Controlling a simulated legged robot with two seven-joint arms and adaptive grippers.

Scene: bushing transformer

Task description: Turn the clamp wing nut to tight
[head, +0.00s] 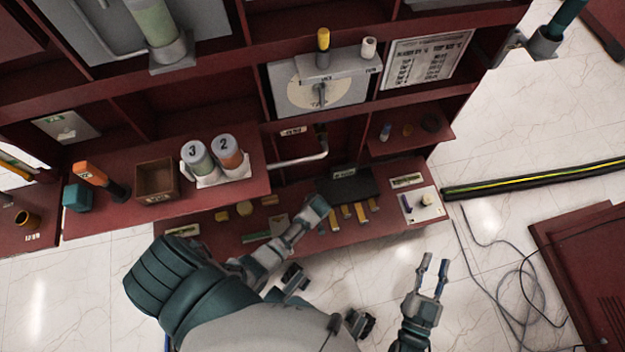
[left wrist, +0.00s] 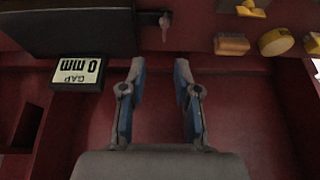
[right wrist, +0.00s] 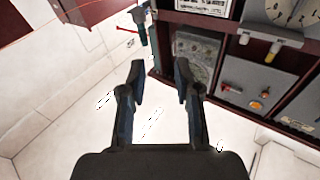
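A small pinkish-grey piece (left wrist: 165,24) at the end of a short dark rod shows at the top of the left wrist view. It looks like the wing nut, but it is too small to be sure or to read how it is turned. The rod comes from a black box (left wrist: 72,22) beside an upside-down "GAP 0 mm" label (left wrist: 78,71). The black box (head: 345,188) is on the low shelf in the head view. My left gripper (left wrist: 160,68) is open and empty, apart from the piece; its fingertips are unclear in the head view. My right gripper (head: 435,264) is open and empty over the floor.
The red shelving (head: 215,218) holds yellow blocks (left wrist: 232,45), numbered canisters (head: 198,158) and a wooden box (head: 157,180). A white plate with a knob (head: 418,205) sits at the shelf's right end. Cables (head: 505,285) lie on the floor at right.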

